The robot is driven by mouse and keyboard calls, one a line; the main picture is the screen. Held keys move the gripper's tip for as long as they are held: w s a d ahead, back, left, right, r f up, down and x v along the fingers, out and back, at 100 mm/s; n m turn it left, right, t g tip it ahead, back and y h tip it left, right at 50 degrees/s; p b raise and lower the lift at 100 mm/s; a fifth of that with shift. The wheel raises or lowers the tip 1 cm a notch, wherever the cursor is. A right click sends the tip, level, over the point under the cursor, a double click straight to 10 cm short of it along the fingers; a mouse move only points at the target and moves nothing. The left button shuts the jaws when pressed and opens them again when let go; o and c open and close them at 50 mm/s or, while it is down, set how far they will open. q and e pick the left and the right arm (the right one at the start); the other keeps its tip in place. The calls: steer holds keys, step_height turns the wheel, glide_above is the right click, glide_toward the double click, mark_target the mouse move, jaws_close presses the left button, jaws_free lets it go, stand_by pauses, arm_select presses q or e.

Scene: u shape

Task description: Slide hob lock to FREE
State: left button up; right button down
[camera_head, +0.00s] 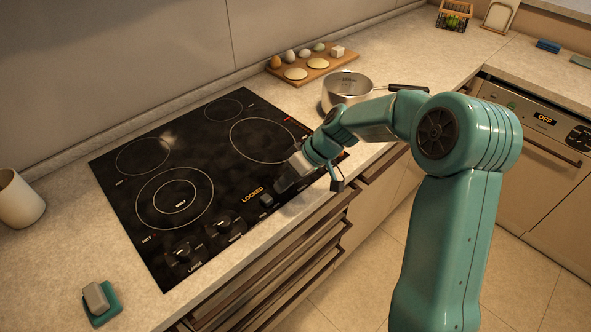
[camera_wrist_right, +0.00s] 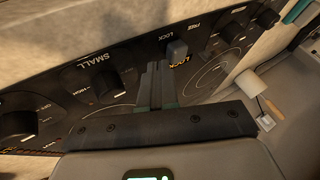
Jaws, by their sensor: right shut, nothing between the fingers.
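The black glass hob (camera_head: 130,190) is set in the worktop, with an orange LOCKED sign lit (camera_head: 252,194). The hob lock slider is a small grey block (camera_head: 267,200) near the front edge; it also shows in the wrist view (camera_wrist_right: 177,50). My right gripper (camera_head: 279,190) is low over the hob, just right of the slider in the head view. Its fingers (camera_wrist_right: 158,68) are shut and empty, with their tips close beside the slider; I cannot tell if they touch it. My left gripper is not in view.
Knobs stand on the hob front (camera_head: 183,254), one marked SMALL in the wrist view (camera_wrist_right: 105,82). A steel pan (camera_head: 346,88) and an egg board (camera_head: 311,65) are behind my right arm. A sponge-like block (camera_head: 97,297) and cup (camera_head: 18,200) are at the left.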

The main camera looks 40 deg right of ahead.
mark_target(268, 197)
steer(key=shift+a+f, duration=0.25)
steer(key=shift+f, duration=0.05)
steer(key=shift+a+f, duration=0.15)
steer(key=shift+a, duration=0.05)
steer(key=shift+w+a+f, duration=0.2)
steer(key=shift+w+f, duration=0.05)
steer(key=shift+w, duration=0.15)
steer(key=shift+s+d, duration=0.2)
steer(key=shift+a, duration=0.15)
steer(key=shift+a+f+b, duration=0.2)
steer(key=shift+a+b, duration=0.8)
steer(key=shift+b, duration=0.05)
steer(key=shift+a+r, duration=0.15)
steer(key=shift+a, duration=0.05)
steer(key=shift+d+r, duration=0.1)
